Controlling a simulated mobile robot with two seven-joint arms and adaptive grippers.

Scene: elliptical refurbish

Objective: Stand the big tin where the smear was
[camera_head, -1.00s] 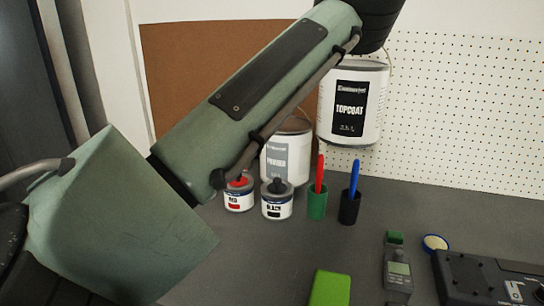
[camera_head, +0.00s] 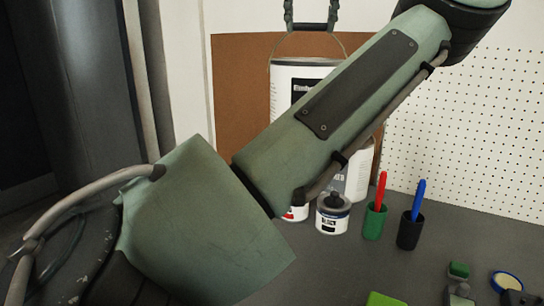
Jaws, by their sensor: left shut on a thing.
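The big tin (camera_head: 286,92) is white with a black label and hangs upright by its wire handle, in front of the brown board. My left arm hides its right and lower parts. My left gripper (camera_head: 310,26) is at the top edge of the picture, shut on the handle above the tin. The upper part of this gripper is cut off. My right gripper is not in view. No smear shows on the visible grey bench top (camera_head: 345,262).
Another white tin (camera_head: 359,178) stands behind my arm, mostly hidden. Small red-label (camera_head: 296,213) and black-label (camera_head: 332,216) tins stand near a green cup (camera_head: 374,222) and a black cup (camera_head: 409,232) with pens.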

